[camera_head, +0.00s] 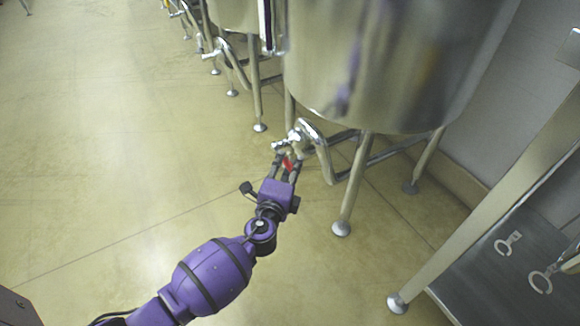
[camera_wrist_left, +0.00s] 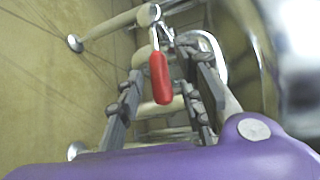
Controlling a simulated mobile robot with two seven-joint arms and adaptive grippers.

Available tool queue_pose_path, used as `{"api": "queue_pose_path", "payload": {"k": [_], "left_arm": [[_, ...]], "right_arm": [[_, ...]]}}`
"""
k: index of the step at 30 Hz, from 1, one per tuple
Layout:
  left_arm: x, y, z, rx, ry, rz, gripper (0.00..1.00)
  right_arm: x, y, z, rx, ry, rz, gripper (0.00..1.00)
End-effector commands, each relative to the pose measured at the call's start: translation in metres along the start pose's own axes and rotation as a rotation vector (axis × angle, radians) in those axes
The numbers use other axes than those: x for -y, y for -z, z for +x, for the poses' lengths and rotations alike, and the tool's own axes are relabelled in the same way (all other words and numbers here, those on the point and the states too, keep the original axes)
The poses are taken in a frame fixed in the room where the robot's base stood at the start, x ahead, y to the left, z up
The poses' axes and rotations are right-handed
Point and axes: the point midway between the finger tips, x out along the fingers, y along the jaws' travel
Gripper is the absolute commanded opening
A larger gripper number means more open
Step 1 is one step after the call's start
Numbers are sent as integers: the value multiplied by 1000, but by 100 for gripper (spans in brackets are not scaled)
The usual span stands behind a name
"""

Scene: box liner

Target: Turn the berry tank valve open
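The nearest steel tank (camera_head: 375,60) stands on metal legs, with a bent outlet pipe and a valve (camera_head: 297,140) low on its front. The valve has a red handle (camera_head: 288,164), which hangs down in the left wrist view (camera_wrist_left: 160,77). My left gripper (camera_head: 289,160) is at the valve, its fingers apart on either side of the red handle. In the left wrist view the fingers (camera_wrist_left: 165,85) are spread, with gaps showing beside the handle. Whether either finger touches it, I cannot tell. My right gripper is not in view.
More tanks with similar pipes and valves (camera_head: 215,52) line up toward the back. A tank leg (camera_head: 345,190) stands just right of my gripper. A metal rack (camera_head: 500,270) with a slanted post is at the lower right. The floor at left is clear.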

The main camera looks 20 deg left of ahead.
Motion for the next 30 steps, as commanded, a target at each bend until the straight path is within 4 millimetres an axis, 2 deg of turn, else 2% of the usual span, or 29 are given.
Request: {"api": "queue_pose_path", "payload": {"k": [4,13,21,30], "left_arm": [[-1,0,13,0,-1,-1,34],[0,0,16,0,-1,-2,34],[0,0,16,0,-1,-2,0],[0,0,16,0,-2,-3,0]], "right_arm": [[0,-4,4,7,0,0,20],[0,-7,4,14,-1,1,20],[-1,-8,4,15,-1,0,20],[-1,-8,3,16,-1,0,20]]}}
